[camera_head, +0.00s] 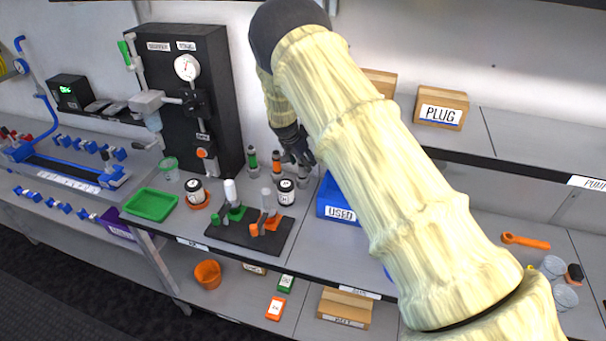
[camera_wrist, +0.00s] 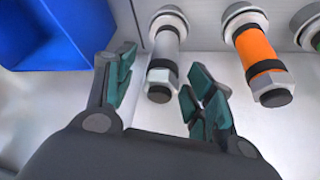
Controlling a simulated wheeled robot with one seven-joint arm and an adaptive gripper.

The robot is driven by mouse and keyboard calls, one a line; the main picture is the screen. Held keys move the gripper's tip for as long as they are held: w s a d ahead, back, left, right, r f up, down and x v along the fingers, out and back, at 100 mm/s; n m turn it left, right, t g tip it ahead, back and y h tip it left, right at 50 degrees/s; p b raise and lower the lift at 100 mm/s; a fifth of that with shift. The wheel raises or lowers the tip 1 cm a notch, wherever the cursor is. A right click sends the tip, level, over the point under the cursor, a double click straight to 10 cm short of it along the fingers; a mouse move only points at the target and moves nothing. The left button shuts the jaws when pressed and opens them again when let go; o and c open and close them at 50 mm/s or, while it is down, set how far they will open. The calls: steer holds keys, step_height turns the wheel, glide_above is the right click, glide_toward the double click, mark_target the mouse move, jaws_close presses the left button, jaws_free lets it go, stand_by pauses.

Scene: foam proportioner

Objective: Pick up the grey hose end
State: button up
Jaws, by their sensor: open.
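The grey hose end (camera_wrist: 165,50) is a grey cylinder with a black band and a light hex tip, in a round collar. In the wrist view it lies between the two teal-padded fingers of my open gripper (camera_wrist: 160,68). A gap shows on both sides, and I see no contact. In the head view my gripper (camera_head: 303,158) is over the grey hose end (camera_head: 303,174) and partly covers it. The orange hose end (camera_wrist: 257,58) is beside it, just outside one finger. The green hose end (camera_wrist: 314,35) is partly cut off at the frame edge.
A blue bin (camera_head: 326,203) labelled USED stands close to the grey hose end; it also shows in the wrist view (camera_wrist: 60,25). In front are a dark board (camera_head: 225,238) with green and orange fixtures and several lidded jars. A black gauge panel (camera_head: 222,90) stands to the left.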

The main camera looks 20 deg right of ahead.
steer(key=shift+f, duration=0.1)
jaws_close()
stand_by(0.4)
